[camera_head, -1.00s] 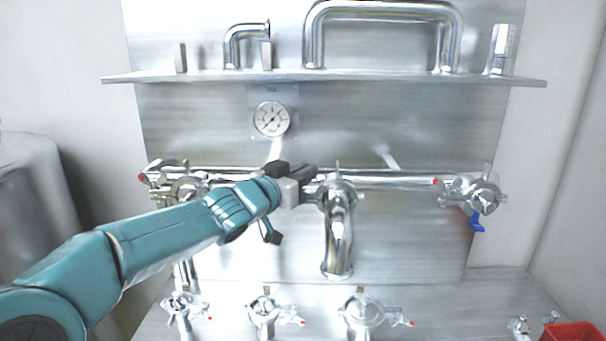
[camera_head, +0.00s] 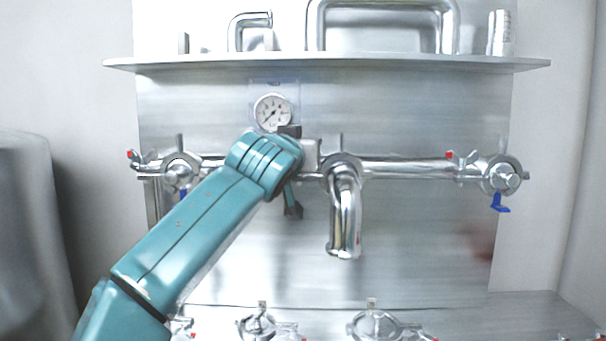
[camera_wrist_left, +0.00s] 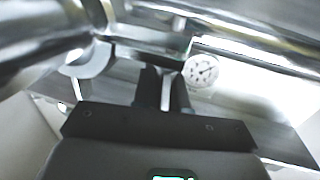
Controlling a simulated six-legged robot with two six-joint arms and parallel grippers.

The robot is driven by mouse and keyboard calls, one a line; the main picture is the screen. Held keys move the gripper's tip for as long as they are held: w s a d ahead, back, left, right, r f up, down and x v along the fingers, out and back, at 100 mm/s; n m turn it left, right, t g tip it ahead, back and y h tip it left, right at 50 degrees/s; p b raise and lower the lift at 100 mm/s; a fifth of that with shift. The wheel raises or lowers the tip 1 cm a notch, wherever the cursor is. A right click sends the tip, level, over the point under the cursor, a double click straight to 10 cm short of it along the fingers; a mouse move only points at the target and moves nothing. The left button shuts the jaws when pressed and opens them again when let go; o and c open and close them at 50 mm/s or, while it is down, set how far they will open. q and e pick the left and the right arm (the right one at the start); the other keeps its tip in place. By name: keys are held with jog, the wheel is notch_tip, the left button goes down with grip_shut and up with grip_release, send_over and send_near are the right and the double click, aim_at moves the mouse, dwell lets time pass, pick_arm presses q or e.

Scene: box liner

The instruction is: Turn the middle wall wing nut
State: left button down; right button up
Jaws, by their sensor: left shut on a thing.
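The middle wall clamp (camera_head: 341,162) joins the horizontal wall pipe to a spout bending downward. A thin upright piece sticks up from its top. My left arm crosses from the lower left, and my left gripper (camera_wrist_left: 165,82) is just left of this clamp. My right gripper is out of view.
A round gauge (camera_head: 272,112) sits on the wall just above my wrist. A shelf (camera_head: 420,64) with pipe pieces runs above. More clamps (camera_head: 181,172) stand at the left and right pipe ends (camera_head: 501,174). Further clamps (camera_head: 376,325) line the bench below.

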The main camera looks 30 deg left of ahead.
pick_arm(q)
jog(key=y, duration=0.1)
jog(key=n+g+y, duration=0.1)
jog(key=shift+f+n+y+b, duration=0.2)
jog(key=shift+n+y+b, duration=0.1)
jog(key=shift+b, duration=0.05)
jog(key=shift+s+a+n+g+y, duration=0.1)
jog(key=shift+a+n+g+y, duration=0.05)
jog(key=shift+n+g+y, duration=0.65)
jog(key=c, duration=1.3)
grip_release()
jog(key=shift+s+r, duration=0.1)
jog(key=shift+r, duration=0.05)
jog(key=shift+o, duration=0.2)
